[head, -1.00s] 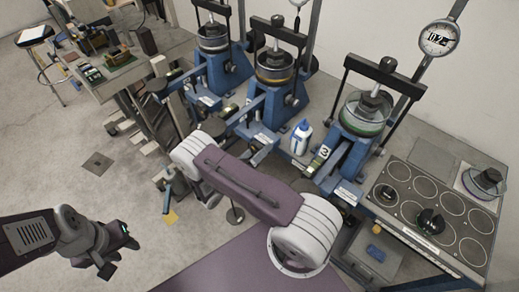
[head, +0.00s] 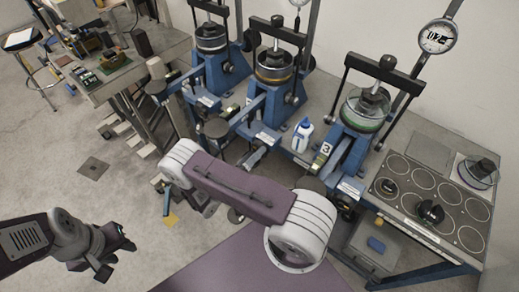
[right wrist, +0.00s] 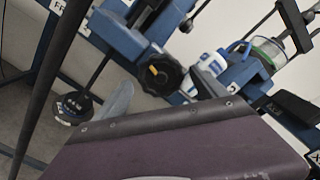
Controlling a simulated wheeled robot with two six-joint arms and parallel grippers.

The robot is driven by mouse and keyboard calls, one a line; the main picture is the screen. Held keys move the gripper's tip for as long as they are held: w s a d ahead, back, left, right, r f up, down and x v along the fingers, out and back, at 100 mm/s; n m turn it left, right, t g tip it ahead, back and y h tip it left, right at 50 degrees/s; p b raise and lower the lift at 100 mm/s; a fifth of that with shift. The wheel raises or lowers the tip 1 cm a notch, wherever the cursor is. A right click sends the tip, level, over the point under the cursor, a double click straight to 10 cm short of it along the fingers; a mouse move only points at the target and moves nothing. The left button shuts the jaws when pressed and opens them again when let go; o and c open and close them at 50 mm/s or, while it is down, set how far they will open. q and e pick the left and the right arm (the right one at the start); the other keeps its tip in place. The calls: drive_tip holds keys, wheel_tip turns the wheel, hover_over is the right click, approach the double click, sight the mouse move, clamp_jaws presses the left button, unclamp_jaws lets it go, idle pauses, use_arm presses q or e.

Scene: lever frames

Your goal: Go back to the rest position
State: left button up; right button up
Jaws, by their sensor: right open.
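My left gripper (head: 121,246) hangs over bare floor at the lower left of the head view. It is small and dark there, and I cannot tell whether its jaws are apart. I see nothing in it. My right arm (head: 240,190) reaches in from the lower middle, bent at the elbow. Its upper link covers what is below, and the right gripper does not show in the head view. In the right wrist view a purple, bolted panel of my own body (right wrist: 180,150) fills the bottom, and I make out no jaws.
Three blue lever presses (head: 220,70) stand along the wall bench. A white and blue bottle (head: 301,137) stands beside the third; it also shows in the right wrist view (right wrist: 209,66). A panel with round wells (head: 430,205) is at the right.

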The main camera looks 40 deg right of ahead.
drive_tip(key=shift+v, duration=1.1)
drive_tip(key=shift+s, duration=0.1)
drive_tip(key=s+a+r+m+g+y, duration=0.2)
drive_tip(key=s+r+m+g+y, duration=0.2)
drive_tip(key=s+m+g+y, duration=1)
drive_tip(key=w+a+r+m+t+y, duration=0.1)
drive_tip(key=w+a+r+m+t, duration=0.1)
drive_tip(key=m+t, duration=0.3)
drive_tip(key=w+a+r+m+t+y, duration=0.2)
drive_tip(key=a+r+m+t, duration=0.2)
drive_tip(key=m, duration=0.9)
drive_tip(key=shift+a+m+t+y, duration=0.3)
drive_tip(key=shift+a+t, duration=0.3)
drive_tip(key=shift+a, duration=0.1)
